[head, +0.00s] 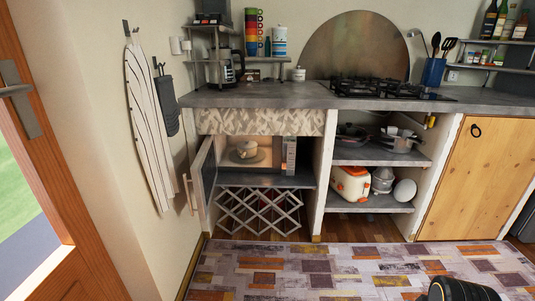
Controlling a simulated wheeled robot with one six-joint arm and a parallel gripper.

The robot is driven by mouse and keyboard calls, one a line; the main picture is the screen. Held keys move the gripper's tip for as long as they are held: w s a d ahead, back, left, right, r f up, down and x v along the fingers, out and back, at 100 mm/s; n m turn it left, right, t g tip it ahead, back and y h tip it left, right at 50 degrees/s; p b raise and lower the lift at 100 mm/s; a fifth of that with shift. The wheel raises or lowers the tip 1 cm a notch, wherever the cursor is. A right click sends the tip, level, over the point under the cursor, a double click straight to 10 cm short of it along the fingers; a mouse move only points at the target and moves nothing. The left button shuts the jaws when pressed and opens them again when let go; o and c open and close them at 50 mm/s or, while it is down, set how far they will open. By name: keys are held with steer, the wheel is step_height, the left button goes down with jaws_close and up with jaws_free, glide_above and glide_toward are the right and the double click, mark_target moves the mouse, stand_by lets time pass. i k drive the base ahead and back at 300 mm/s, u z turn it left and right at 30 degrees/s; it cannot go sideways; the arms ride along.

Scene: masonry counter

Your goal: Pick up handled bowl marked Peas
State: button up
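A small cream bowl with what looks like a handle (246,149) sits inside the open, lit microwave (290,155) under the counter. It rests on a round turntable or plate (247,160). No lettering is legible on it at this size, so I cannot tell whether it is marked Peas. The microwave door (205,182) stands swung open toward me on the left side. My gripper is not in view; only a dark rounded part, probably of my arm, shows at the bottom right edge.
A lattice rack (258,212) is below the microwave. Right of it, shelves hold pans (398,143) and an orange-and-white toaster (350,184). A patterned rug (340,268) covers the clear floor in front. A wooden door (40,170) stands at the left.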

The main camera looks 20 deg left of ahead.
mark_target(246, 152)
steer(key=u, duration=0.1)
steer(key=i, duration=1.1)
steer(key=u, duration=1.2)
steer(key=i, duration=1)
steer(key=u, duration=1.25)
steer(key=i, duration=0.65)
